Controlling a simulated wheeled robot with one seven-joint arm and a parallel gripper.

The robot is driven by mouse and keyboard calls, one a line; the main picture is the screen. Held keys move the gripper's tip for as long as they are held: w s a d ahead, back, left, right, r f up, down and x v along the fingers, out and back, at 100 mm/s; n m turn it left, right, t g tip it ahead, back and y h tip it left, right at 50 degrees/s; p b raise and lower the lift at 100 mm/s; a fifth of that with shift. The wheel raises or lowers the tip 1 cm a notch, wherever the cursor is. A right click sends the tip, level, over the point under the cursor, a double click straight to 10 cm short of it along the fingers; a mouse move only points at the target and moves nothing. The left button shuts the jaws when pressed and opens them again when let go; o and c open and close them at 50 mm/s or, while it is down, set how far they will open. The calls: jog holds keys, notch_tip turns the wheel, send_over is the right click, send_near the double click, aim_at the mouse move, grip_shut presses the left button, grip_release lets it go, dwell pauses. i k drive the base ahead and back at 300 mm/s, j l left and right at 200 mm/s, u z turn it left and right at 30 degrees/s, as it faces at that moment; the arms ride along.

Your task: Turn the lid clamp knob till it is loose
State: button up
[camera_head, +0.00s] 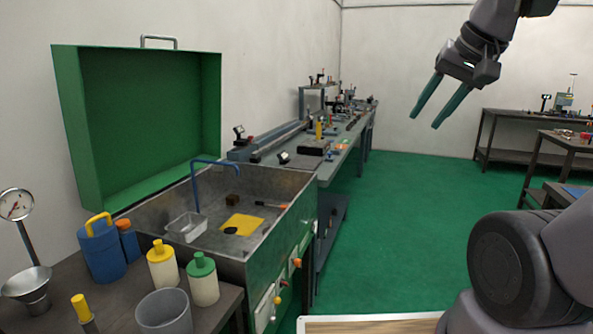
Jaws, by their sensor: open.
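A green lid (150,125) with a metal handle on top stands raised behind a grey metal basin (290,215) at the left. Small coloured knobs show on the basin's green front: an orange one (297,262), and below it a few yellow and red ones (277,300). I cannot tell which, if any, is the lid clamp knob. My gripper (424,121) is open and empty, high in the upper right, its two dark green fingers pointing down and left. It is well apart from the lid and basin.
A clear tub (187,227) and yellow sheet (241,224) lie in the basin, under a blue spout (196,185). Bottles (203,280), a grey cup (164,313) and a blue can (102,250) crowd the near table. A long bench (340,155) stands behind. Green floor (410,220) is clear.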

aim_at(122, 224)
jog(key=u, duration=2)
